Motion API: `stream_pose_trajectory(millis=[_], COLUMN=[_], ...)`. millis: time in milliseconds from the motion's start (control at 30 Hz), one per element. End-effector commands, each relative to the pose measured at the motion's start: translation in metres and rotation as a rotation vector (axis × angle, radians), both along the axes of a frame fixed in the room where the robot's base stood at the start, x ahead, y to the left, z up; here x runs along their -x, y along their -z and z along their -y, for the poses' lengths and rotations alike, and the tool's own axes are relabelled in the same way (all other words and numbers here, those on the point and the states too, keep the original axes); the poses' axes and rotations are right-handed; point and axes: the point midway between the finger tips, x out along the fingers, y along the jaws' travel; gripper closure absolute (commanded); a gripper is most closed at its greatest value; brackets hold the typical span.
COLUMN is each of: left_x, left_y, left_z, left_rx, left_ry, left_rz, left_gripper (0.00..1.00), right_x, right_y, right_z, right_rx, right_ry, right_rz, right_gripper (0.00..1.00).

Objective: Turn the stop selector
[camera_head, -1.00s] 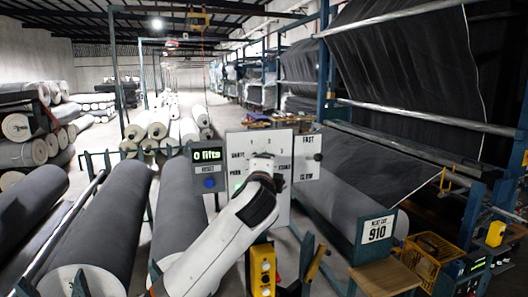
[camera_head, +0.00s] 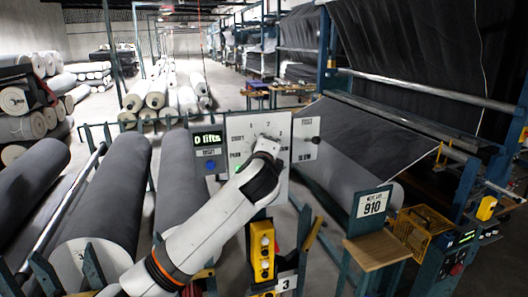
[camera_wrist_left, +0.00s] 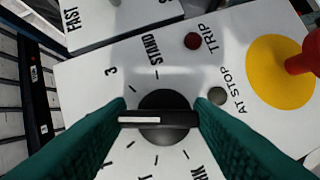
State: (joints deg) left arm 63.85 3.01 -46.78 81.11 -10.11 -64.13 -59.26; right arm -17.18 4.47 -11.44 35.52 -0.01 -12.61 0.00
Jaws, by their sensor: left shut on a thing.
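The stop selector is a round black knob (camera_wrist_left: 165,136) with a raised bar across it, on a white panel (camera_wrist_left: 75,80). A white line on the bar points toward the left-hand finger in the wrist view. Ticks and labels such as "3" and "STAND" ring the knob. My left gripper (camera_wrist_left: 160,119) has its green fingers on both ends of the bar, shut on it. In the head view my left gripper (camera_head: 268,148) covers the knob on the panel (camera_head: 281,188); some labels are hidden. My right gripper is out of view.
A red mushroom button (camera_wrist_left: 300,62) on a yellow disc sits near the knob. A "0 lifts" display (camera_head: 208,138) stands left of the panel and a FAST/SLOW plate (camera_head: 306,140) right. Grey rolls (camera_head: 100,215) lie at left; a yellow box (camera_head: 262,245) hangs below.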

Motion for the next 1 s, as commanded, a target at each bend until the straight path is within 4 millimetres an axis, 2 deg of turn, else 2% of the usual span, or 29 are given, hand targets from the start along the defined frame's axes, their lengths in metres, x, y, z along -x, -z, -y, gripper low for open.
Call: stream_pose_trajectory(millis=[33,67,200,467,633,767,1000], left_x=[-0.001,-0.001,-0.001,0.0,0.011,0.033,0.084], left_y=[-0.007,-0.007,-0.005,-0.002,-0.002,-0.002,-0.01], left_z=[-0.002,-0.002,-0.002,-0.001,-0.001,-0.002,-0.005], left_rx=[0.0,0.0,-0.001,0.0,0.001,0.003,0.002], left_ry=[-0.001,-0.001,-0.002,-0.001,0.001,0.001,0.002], left_rz=[0.015,0.015,0.011,0.006,0.006,0.008,0.01], left_gripper=[0.75,0.51,0.31,0.31,0.31,0.31,0.31], right_x=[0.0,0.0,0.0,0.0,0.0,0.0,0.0], right_y=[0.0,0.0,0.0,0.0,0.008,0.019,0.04], right_z=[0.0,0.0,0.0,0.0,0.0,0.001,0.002], right_rx=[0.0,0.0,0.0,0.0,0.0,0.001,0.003], right_ry=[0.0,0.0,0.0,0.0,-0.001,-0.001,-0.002], right_rz=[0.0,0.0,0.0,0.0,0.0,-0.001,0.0], right_gripper=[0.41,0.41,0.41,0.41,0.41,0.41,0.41])
